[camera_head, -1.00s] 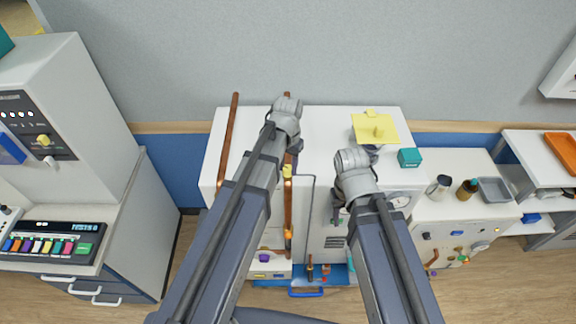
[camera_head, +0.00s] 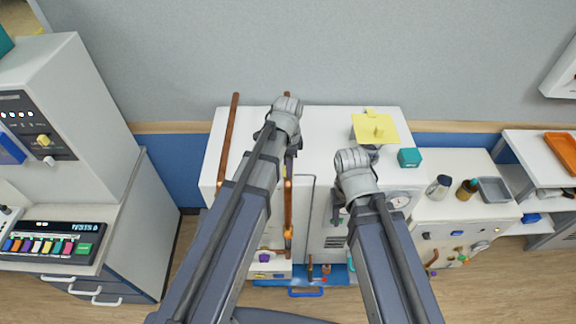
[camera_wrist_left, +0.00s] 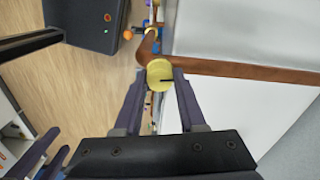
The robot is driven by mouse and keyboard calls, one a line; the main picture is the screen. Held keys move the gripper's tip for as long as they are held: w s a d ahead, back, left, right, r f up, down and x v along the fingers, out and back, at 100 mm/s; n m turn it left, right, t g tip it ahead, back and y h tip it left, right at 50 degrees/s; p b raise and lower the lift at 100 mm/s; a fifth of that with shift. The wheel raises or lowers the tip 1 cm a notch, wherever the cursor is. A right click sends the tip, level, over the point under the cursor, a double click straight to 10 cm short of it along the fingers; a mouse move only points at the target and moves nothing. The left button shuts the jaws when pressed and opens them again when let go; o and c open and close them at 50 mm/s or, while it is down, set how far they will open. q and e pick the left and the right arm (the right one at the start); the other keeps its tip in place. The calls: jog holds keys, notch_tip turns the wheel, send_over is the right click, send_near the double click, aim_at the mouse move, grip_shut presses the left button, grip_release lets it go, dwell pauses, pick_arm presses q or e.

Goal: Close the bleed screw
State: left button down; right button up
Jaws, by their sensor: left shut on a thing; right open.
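The bleed screw (camera_wrist_left: 160,74), a round yellow head with a dark slot, sits at a copper pipe (camera_wrist_left: 235,71) in the left wrist view. My left gripper (camera_wrist_left: 161,84) has its two dark fingers on either side of the screw head and is shut on it. In the head view my left gripper (camera_head: 290,165) is at the upright copper pipe (camera_head: 288,207) on the front of the white cabinet (camera_head: 325,125), and the arm and gripper mostly hide the screw. My right gripper (camera_head: 338,207) is open and empty, in front of the cabinet, partly hidden by its arm.
Another copper pipe (camera_head: 228,140) rises at the cabinet's left. A side bench (camera_head: 455,205) with bottles stands right, a console (camera_head: 50,245) left.

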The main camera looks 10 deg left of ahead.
pick_arm(q)
jog(key=shift+m, duration=1)
jog(key=shift+c, duration=2.4)
grip_release()
jog(key=shift+r, duration=0.1)
notch_tip(320, 180, up, 8)
jog(key=p, duration=0.8)
jog(key=shift+f, duration=0.2)
